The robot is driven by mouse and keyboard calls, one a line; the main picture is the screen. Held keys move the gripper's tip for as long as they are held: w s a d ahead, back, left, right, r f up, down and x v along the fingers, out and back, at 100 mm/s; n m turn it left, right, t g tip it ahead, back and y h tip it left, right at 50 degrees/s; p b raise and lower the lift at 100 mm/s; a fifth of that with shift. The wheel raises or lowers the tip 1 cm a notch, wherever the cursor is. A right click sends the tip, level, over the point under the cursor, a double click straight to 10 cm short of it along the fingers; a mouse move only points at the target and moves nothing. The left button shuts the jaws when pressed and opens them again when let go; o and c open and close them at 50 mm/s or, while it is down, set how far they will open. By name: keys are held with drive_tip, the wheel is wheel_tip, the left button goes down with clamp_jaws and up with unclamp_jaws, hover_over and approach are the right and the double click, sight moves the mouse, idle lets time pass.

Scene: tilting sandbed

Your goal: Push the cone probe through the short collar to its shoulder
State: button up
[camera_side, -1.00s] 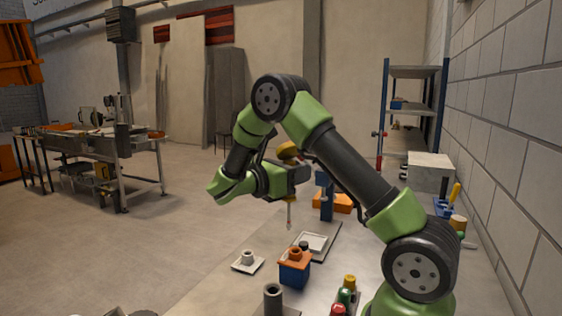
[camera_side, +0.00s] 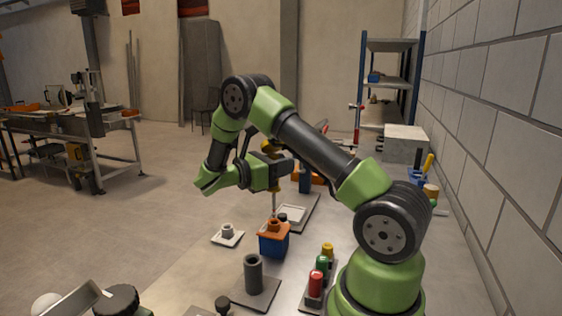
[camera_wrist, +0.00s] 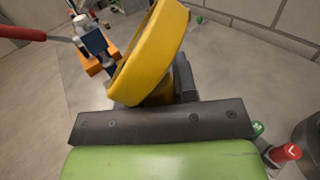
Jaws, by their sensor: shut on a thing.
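My gripper (camera_side: 279,170) is shut on the cone probe, held upright with its yellow head (camera_side: 269,146) above the jaws and its thin shaft (camera_side: 274,203) pointing down. In the wrist view the yellow head (camera_wrist: 150,55) fills the middle, just beyond my dark jaw bar (camera_wrist: 165,121). The shaft's lower end is at or just above an orange collar (camera_side: 273,226) on an orange-topped blue block (camera_side: 273,244); I cannot tell whether it has entered. A short pale collar (camera_side: 227,231) stands on a white plate, and a taller dark sleeve (camera_side: 253,272) stands nearer the camera.
Red, green and yellow capped pieces (camera_side: 319,272) stand in a row right of the dark sleeve. A white tray (camera_side: 292,214) lies behind the blue block, with a blue post (camera_side: 305,180) beyond. A shelf rack (camera_side: 388,90) stands at the back right.

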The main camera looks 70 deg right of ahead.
drive_tip(key=shift+f, duration=4.35)
idle(1.2)
